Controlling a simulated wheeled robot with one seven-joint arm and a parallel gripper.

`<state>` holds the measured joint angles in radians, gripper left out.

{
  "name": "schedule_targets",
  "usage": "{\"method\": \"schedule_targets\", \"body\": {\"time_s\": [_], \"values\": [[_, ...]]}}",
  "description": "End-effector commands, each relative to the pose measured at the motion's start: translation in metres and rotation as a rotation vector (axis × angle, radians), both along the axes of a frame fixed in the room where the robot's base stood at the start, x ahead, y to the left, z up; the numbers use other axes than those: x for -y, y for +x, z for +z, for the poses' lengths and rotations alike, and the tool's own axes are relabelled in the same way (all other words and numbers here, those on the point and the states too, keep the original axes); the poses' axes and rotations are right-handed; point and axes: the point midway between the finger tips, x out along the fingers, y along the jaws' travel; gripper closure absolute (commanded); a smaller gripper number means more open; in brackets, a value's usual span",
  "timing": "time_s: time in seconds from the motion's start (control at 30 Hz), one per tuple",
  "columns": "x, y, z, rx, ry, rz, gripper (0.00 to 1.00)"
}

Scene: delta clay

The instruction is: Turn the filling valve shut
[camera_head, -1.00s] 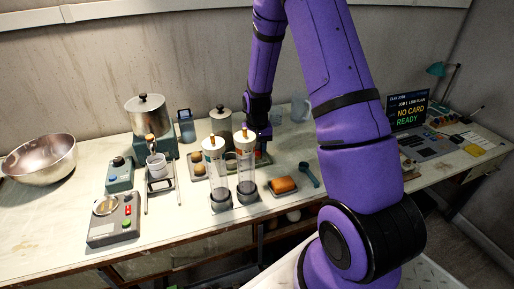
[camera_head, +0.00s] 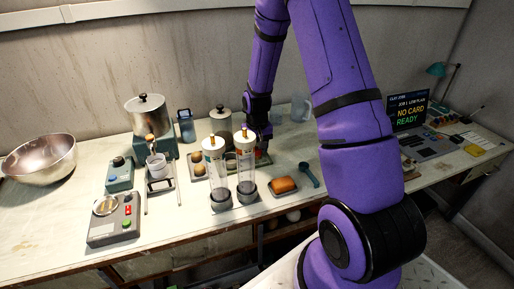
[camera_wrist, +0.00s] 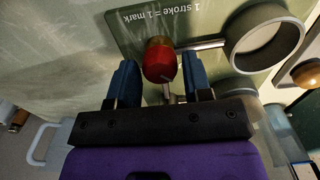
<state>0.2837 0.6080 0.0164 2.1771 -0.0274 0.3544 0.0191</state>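My gripper (camera_wrist: 161,72) points down at the back of the bench, at a green plate (camera_wrist: 120,22) marked "1 stroke = 1 mark". Its two blue fingers stand apart, one on each side of a red knob (camera_wrist: 159,65) with a brownish end. The knob fills nearly all the space between them; I cannot tell whether they press on it. No label shows that this knob is the filling valve.
A grey ring (camera_wrist: 265,42) joins a metal rod beside the knob.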

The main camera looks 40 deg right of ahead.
Motion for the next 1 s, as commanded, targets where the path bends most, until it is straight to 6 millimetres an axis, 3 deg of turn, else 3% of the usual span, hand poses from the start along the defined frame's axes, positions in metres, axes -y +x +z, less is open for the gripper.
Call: {"method": "schedule_targets", "body": {"time_s": [0.47,1.0], "values": [[0.000,0.000,0.008,0.001,0.000,-0.001,0.40],[0.000,0.000,0.095,0.002,-0.001,-0.001,0.40]]}}
